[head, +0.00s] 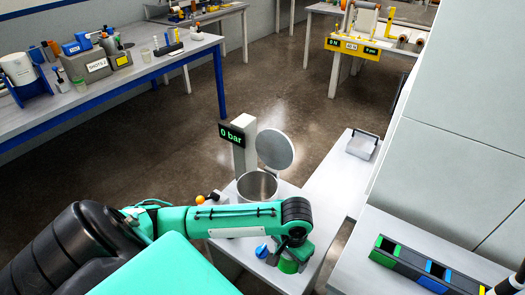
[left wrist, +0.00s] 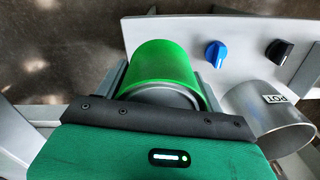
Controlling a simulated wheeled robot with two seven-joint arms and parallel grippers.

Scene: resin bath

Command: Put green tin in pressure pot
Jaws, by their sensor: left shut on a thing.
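The green tin (head: 289,265) is between the fingers of my left gripper (head: 291,254), at the right front of the pot's stand in the head view. In the left wrist view the tin (left wrist: 163,64) fills the gap between the fingers, which are shut on it. The pressure pot (head: 257,186) is an open metal cylinder with its round lid (head: 274,148) raised behind it. In the left wrist view the pot (left wrist: 270,115), labelled POT, lies to the right of the tin, apart from it. My right gripper is not in view.
A display (head: 231,134) reading 0 bar stands behind the pot. A blue knob (head: 262,251) is near the tin; a black knob (left wrist: 279,50) shows beside it in the wrist view. A rack with coloured slots (head: 412,266) is at right. A cluttered bench (head: 120,84) is far left.

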